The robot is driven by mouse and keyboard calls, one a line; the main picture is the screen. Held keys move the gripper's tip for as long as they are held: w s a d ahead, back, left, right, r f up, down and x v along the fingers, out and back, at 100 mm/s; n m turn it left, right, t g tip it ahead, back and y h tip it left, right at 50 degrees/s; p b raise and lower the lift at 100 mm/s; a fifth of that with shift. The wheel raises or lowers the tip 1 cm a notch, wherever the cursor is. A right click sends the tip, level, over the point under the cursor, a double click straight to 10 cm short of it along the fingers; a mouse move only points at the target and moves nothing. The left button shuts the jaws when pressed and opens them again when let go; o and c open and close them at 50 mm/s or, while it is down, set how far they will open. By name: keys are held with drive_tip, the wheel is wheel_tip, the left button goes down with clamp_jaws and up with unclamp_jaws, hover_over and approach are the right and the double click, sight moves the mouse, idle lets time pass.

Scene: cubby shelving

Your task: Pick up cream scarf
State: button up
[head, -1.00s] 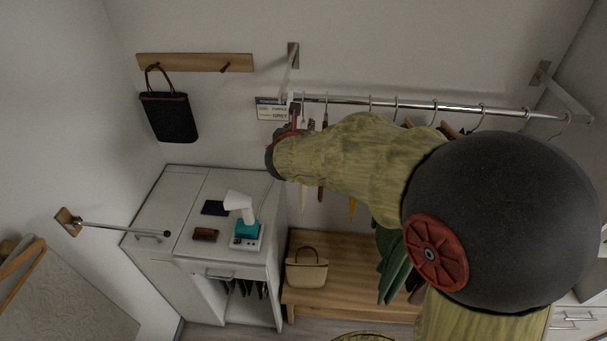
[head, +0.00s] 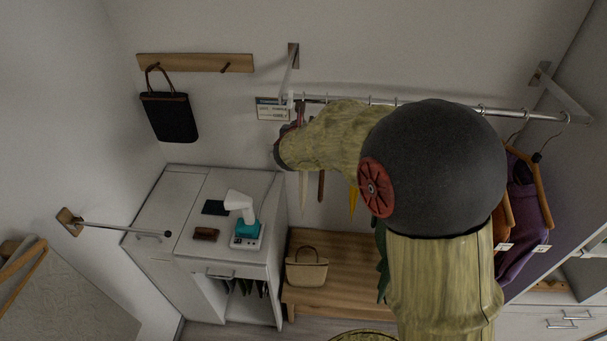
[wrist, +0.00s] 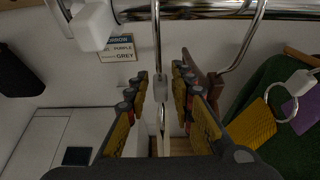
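A pale cream strip, which looks like the cream scarf (head: 304,190), hangs below the left end of the rail in the head view. In the wrist view, a metal hook with a white clip and ring hangs between my fingers, with a narrow cream piece (wrist: 166,147) below it. My gripper (wrist: 160,85) is open, with one finger on each side of the hook and clip. I see no firm contact. In the head view, my wrist and arm hide most of the gripper.
The metal rail (wrist: 205,10) runs just above my fingers. A brown hanging item (wrist: 205,88), a yellow piece (wrist: 252,125) and green cloth (wrist: 272,88) crowd the right. A sign (head: 272,109) is on the wall behind. A bench (head: 303,248) with a handbag (head: 306,272) stands below.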

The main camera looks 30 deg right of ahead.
clamp_jaws()
idle(0.4)
drive_tip(key=shift+r, duration=0.1)
